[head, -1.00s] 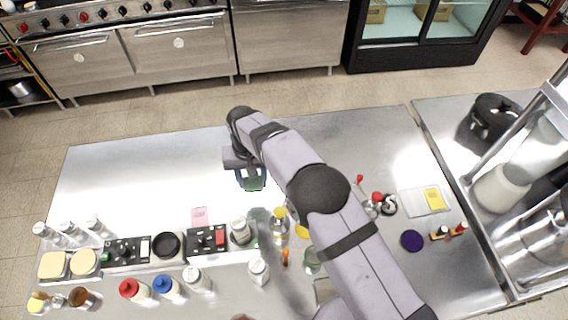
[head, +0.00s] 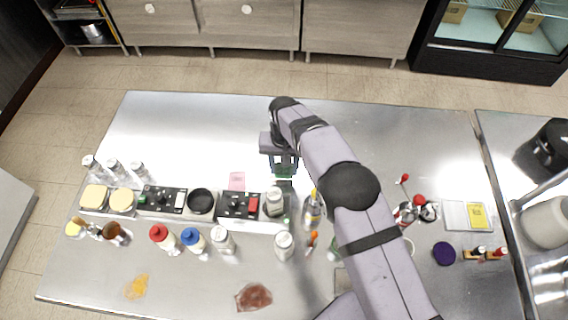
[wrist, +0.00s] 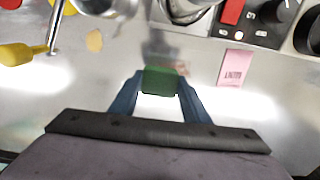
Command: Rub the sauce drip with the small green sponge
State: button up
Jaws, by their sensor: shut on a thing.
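My gripper (head: 284,168) is above the back middle of the steel counter, behind the row of bottles. In the wrist view its two blue fingers (wrist: 160,92) are shut on the small green sponge (wrist: 163,80). I cannot tell for sure which is the sauce drip. The gripper is well apart from both. A small reddish patch (wrist: 182,69) shows just beyond the sponge in the wrist view.
A pink note (head: 237,181) lies left of my gripper. Black control boxes (head: 164,199), a white-capped bottle (head: 222,240), a red-capped bottle (head: 162,237) and a blue-capped bottle (head: 193,239) stand between gripper and smears. A purple disc (head: 444,253) lies at right. The back left counter is clear.

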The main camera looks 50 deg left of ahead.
aim_at(265, 177)
notch_tip(265, 177, down, 4)
jog(key=shift+r+b, duration=0.1)
jog(key=shift+b, duration=0.5)
jog(key=s+a+b, duration=0.2)
jog(key=shift+s+a+f, duration=0.3)
jog(key=shift+a, duration=0.05)
jog(key=shift+s+a+b, duration=0.5)
jog(key=shift+b, duration=0.35)
jog(key=shift+s+a+r+b, duration=0.1)
jog(key=shift+s+a+b, duration=0.1)
jog(key=shift+a+b, duration=0.25)
jog(key=shift+s+b, duration=0.1)
jog(key=shift+b, duration=0.25)
jog(key=shift+s+a+r+b, duration=0.1)
jog(key=shift+s+a+b, duration=0.35)
jog(key=shift+b, duration=0.65)
jog(key=shift+s+d+r, duration=0.15)
jog(key=shift+r, duration=0.05)
jog(key=shift+w+d+f+p, duration=0.1)
jog(key=shift+w+d+p, duration=0.15)
jog(key=shift+w+p, duration=0.3)
jog(key=shift+w+d+p, duration=1.65)
jog(key=shift+w+d, duration=0.5)
jog(key=shift+d, duration=0.25)
notch_tip(265, 177, up, 2)
jog(key=shift+w+r+p, duration=0.1)
jog(key=shift+r+p, duration=0.1)
jog(key=shift+p, duration=0.2)
jog(key=shift+r+p, duration=1.5)
jog(key=shift+r, duration=1.3)
